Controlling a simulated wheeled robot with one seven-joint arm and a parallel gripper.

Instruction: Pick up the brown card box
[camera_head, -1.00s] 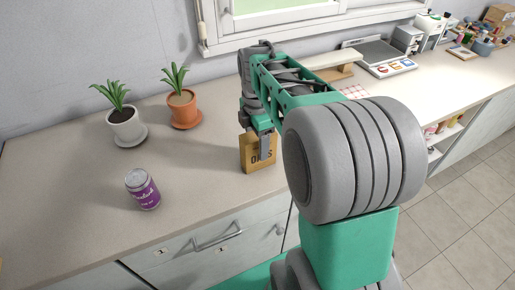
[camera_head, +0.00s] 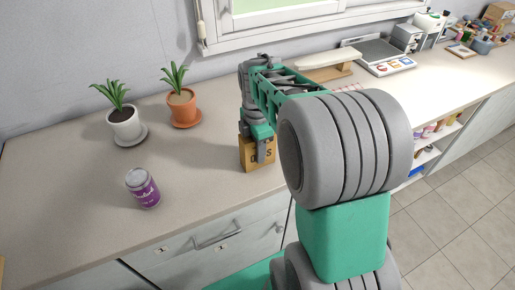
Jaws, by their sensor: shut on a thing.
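The brown card box (camera_head: 245,154), with dark lettering on its front, stands upright near the front edge of the counter. My gripper (camera_head: 259,151) comes down on it from above and is shut on it. One grey finger lies across the front face and hides part of the lettering. The far finger is hidden. I cannot tell whether the box's base touches the counter.
A purple can (camera_head: 143,188) stands to the left on the counter (camera_head: 85,215). A white pot (camera_head: 124,125) and an orange pot (camera_head: 183,107) with plants stand behind. A scale-like device (camera_head: 380,57) is at the back right. The counter between can and box is clear.

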